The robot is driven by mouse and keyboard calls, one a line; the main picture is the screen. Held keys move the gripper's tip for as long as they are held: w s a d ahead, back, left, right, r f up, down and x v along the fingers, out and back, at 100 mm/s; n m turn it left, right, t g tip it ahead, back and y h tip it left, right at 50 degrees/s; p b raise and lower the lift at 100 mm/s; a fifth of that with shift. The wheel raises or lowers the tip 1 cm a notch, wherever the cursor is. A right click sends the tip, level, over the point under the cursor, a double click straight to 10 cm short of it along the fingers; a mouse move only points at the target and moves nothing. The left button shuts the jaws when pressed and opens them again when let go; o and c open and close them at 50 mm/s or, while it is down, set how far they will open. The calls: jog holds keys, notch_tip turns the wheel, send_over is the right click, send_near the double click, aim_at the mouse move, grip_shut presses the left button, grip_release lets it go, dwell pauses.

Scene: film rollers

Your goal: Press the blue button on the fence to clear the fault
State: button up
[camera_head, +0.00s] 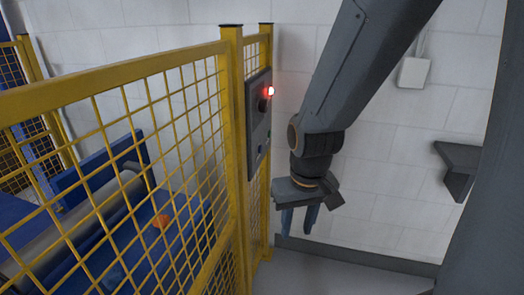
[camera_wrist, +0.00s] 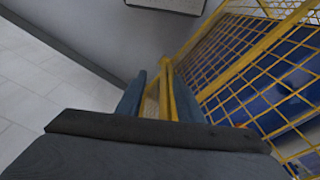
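The yellow fence (camera_head: 232,120) carries a dark control panel (camera_head: 256,125), seen at a steep angle in the head view. A red light (camera_head: 270,91) glows near its top edge, with a dark round knob just below. A small bluish spot (camera_head: 260,149) shows low on the panel; it is too small to tell surely as the blue button. My gripper (camera_head: 299,220) hangs right of and lower than the panel, apart from it, fingers pointing down. In the wrist view the fingers (camera_wrist: 154,74) are apart with nothing held between them; yellow fence posts show behind the gap.
Behind the fence mesh lie a grey roller (camera_head: 75,230), blue machinery and a small orange piece (camera_head: 161,221). A white box (camera_head: 413,72) and a dark bracket (camera_head: 459,165) are on the right wall. Grey floor (camera_head: 330,275) is clear below my gripper.

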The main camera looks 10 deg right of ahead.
grip_shut()
dwell(1.4)
